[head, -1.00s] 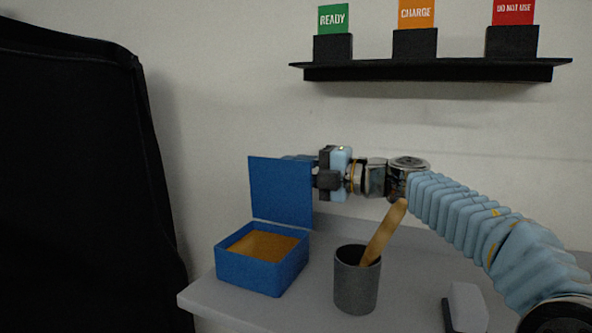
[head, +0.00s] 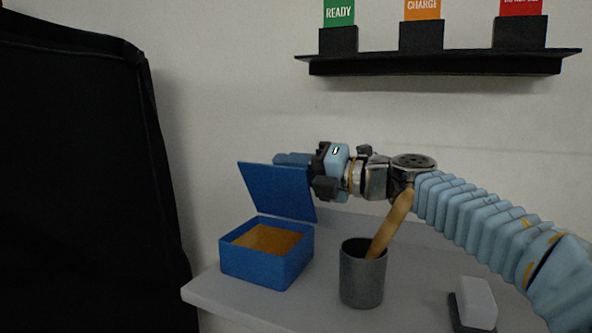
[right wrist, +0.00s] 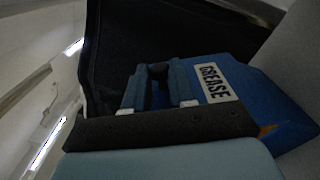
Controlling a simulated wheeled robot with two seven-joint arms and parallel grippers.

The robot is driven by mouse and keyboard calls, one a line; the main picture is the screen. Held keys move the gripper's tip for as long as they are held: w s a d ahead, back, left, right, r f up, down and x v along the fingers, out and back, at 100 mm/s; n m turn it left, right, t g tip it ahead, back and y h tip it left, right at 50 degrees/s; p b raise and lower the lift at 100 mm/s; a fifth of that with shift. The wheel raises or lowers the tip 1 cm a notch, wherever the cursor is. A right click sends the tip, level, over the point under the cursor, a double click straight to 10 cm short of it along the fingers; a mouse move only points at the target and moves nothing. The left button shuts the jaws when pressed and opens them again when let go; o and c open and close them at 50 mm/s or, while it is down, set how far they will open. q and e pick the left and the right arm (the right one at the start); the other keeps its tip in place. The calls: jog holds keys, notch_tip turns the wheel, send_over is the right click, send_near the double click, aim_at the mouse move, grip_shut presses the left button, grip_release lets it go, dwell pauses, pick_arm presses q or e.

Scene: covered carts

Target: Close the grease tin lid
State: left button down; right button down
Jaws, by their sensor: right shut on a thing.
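The blue grease tin (head: 262,265) sits open on the grey surface, with brown-orange grease inside. Its blue lid (head: 275,192) is hinged at the back and stands partly open, tilted forward over the tin. My right gripper (head: 290,159) is at the lid's top edge, its blue fingers partly hidden behind the lid, and is shut on the lid. In the right wrist view the fingers (right wrist: 160,88) are beside a blue surface with a white GREASE label (right wrist: 215,83). My left gripper is not in view.
A grey cup (head: 361,280) with a wooden-handled tool (head: 392,224) stands right of the tin, below my right arm. A white and dark block (head: 475,303) lies farther right. A wall shelf (head: 440,62) holds several coloured signs. A black cover (head: 80,180) hangs at left.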

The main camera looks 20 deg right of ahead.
jog(key=shift+s+a+f+n+b, duration=0.25)
jog(key=shift+s+a+n, duration=0.15)
jog(key=shift+n, duration=0.2)
jog(key=shift+s+a+f+n+b, duration=0.2)
jog(key=shift+s+a+n+b, duration=0.15)
jog(key=shift+n, duration=0.25)
jog(key=c, duration=1)
grip_release()
jog(key=shift+o, duration=0.2)
jog(key=v, duration=1.3)
jog(key=shift+s+d+b, duration=0.25)
jog(key=shift+b, duration=0.15)
